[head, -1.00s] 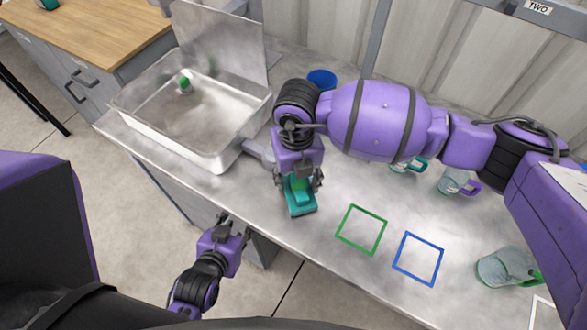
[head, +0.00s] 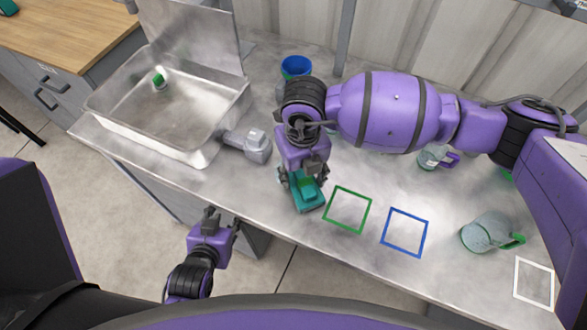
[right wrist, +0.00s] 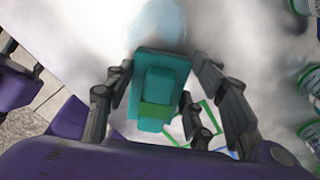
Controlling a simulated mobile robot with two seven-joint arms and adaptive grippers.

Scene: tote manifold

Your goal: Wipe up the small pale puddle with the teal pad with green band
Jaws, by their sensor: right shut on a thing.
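The teal pad with a green band (head: 310,196) is in my right gripper (head: 303,182), over the metal counter just left of the green square outline. In the right wrist view the pad (right wrist: 160,85) sits between the two fingers, its green band toward the wrist. I cannot tell whether it touches the counter. A pale bluish patch (right wrist: 118,22) shows beyond the pad in the right wrist view; it may be the puddle, partly hidden. No puddle is clear in the head view. My left gripper (head: 222,222) is empty, fingers apart, in front of the counter edge.
A blue cup (head: 295,67) stands behind my right arm. Blue (head: 384,232) and white outlines (head: 517,280) and clear jugs (head: 487,233) are at right.

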